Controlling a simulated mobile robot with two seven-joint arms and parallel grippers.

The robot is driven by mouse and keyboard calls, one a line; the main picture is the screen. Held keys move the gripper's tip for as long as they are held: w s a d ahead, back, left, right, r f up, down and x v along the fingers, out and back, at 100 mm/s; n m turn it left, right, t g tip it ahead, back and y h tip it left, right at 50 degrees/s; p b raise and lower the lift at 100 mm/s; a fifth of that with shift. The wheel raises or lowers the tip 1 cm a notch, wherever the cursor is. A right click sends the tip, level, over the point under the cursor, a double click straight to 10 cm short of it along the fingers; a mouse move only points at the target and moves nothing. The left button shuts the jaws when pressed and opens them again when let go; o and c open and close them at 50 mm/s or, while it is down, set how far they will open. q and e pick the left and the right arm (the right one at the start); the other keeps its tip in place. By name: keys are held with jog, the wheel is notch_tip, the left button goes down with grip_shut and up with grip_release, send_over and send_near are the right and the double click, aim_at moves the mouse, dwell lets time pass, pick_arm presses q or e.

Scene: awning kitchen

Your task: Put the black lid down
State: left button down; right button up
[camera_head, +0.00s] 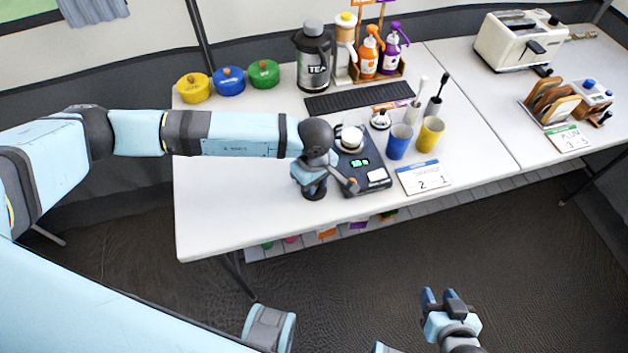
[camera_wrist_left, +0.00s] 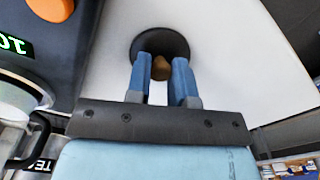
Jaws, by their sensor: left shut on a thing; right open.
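My left gripper (camera_head: 312,185) points down over the white table, just left of the dark scale-like device. In the left wrist view, my left gripper (camera_wrist_left: 162,75) is shut on the brown knob (camera_wrist_left: 161,68) of the round black lid (camera_wrist_left: 160,42). The lid is over bare white tabletop. In the head view it is mostly hidden under the gripper, and I cannot tell whether it touches the table. My right gripper (camera_head: 443,302) is open and empty, low over the floor in front of the table.
The device (camera_head: 365,178), with a green display and an orange knob, stands close to the left gripper. Blue (camera_head: 399,142) and yellow (camera_head: 430,134) cups are to its right. Three coloured pots and a tea flask (camera_head: 313,58) stand behind. The table's left front is clear.

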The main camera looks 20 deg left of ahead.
pick_arm(q)
jog(key=shift+f, duration=0.2)
jog(key=c, duration=1)
grip_release()
jog(key=shift+r, duration=0.1)
jog(key=shift+r, duration=0.6)
notch_tip(320, 180, up, 11)
